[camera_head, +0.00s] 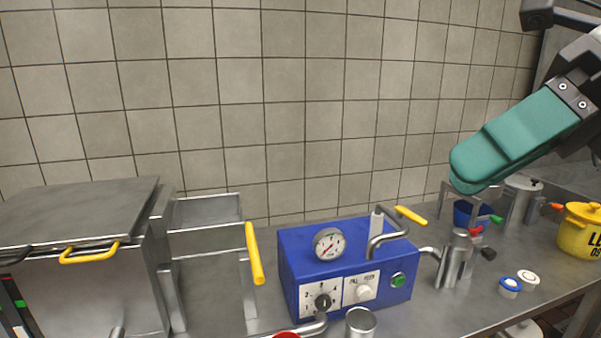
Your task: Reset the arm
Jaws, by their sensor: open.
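My gripper (468,172) is at the upper right, with long teal fingers pointing down to the left. It is raised in front of the tiled wall, above the right part of the metal counter. The fingers overlap in this view, so the gap between them is hard to see. Nothing shows held at their tips. My arm's dark links run off the upper right edge of the picture.
Below stand a blue machine (345,268) with a gauge and yellow-handled lever, a metal jug (455,262), a blue container (472,213) and a yellow pot (580,232). A metal box (95,295) with a yellow handle is at left. Open air lies left of my gripper.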

